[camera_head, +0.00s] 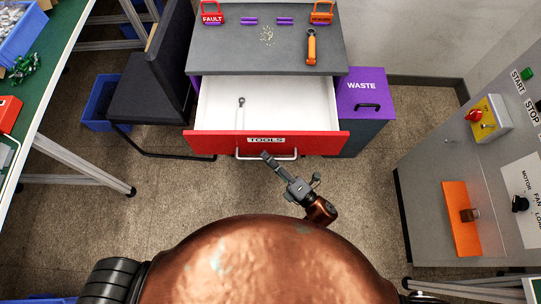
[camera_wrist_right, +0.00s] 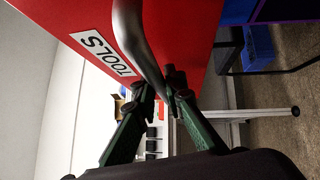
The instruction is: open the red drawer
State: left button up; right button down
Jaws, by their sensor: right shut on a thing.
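The red drawer (camera_head: 210,143) is open in the head view, pulled out from under the grey top, with its white inside showing. Its front carries a TOOLS label and a silver bar handle (camera_head: 285,158). My right gripper (camera_head: 267,157) is at the middle of the handle, just below the label. In the right wrist view the handle (camera_wrist_right: 140,40) runs down to the gripper fingers (camera_wrist_right: 160,90), which are shut on it near the red front (camera_wrist_right: 185,40). My left gripper does not show.
A small wrench-like tool (camera_head: 241,101) lies in the drawer. A purple-lidded WASTE bin (camera_head: 362,88) stands right of the cabinet, a dark chair (camera_head: 150,100) left. A grey control panel (camera_head: 430,165) is at the right. The floor before the drawer is clear.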

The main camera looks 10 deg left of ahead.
jog(key=c, duration=2)
grip_release()
jog(key=shift+o, duration=0.2)
jog(key=v, duration=1.2)
